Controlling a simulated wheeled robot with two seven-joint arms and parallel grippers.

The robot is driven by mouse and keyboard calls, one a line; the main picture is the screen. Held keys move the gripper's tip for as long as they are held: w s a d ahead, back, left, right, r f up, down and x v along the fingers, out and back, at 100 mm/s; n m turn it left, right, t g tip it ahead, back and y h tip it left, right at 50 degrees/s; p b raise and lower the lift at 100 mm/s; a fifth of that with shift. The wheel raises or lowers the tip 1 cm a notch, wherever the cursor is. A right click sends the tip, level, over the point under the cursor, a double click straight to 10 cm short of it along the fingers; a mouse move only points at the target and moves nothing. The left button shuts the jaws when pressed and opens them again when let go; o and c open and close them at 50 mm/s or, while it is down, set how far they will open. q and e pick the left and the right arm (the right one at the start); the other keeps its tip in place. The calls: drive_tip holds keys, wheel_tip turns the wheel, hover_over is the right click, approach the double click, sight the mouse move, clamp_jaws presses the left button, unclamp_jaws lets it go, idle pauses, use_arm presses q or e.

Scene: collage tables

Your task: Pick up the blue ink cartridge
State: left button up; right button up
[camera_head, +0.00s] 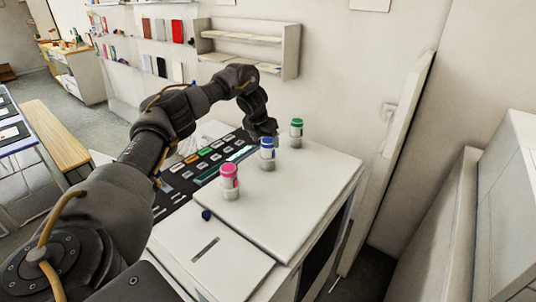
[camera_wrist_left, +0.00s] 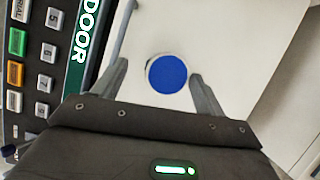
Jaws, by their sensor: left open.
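The blue ink cartridge (camera_head: 267,153) stands upright on the white machine top, with a blue cap and white body. In the left wrist view its round blue top (camera_wrist_left: 167,74) lies between the two finger tips, seen from above. My left gripper (camera_head: 266,138) reaches down right by the cartridge from behind and left. In the left wrist view the gripper (camera_wrist_left: 158,74) is open, with a finger on each side of the cartridge. My right gripper is out of view.
A pink cartridge (camera_head: 229,181) stands nearer on the same white top (camera_head: 285,200), and a green one (camera_head: 296,130) farther back. A dark control panel (camera_head: 178,181) with several buttons lies left. A small dark blue knob (camera_head: 206,215) sits in front. A wall shelf (camera_head: 248,45) hangs behind.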

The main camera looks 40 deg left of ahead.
sight(268, 154)
use_arm(q)
drive_tip(key=shift+d+f+p, duration=0.1)
drive_tip(key=shift+p, duration=0.2)
drive_tip(key=shift+w+d+f+p, duration=0.15)
drive_tip(key=shift+w+f+p, duration=0.1)
drive_tip(key=shift+f+p, duration=0.3)
drive_tip(key=shift+w+d+f+p, duration=0.1)
drive_tip(key=shift+w+f+p, duration=0.15)
drive_tip(key=shift+f+p, duration=0.25)
drive_tip(key=x, duration=0.2)
drive_tip(key=shift+w+f, duration=0.2)
drive_tip(key=shift+f, duration=0.1)
drive_tip(key=shift+s, duration=0.1)
drive_tip(key=shift+c, duration=0.9)
drive_tip(key=c, duration=0.9)
drive_tip(key=shift+c, duration=0.3)
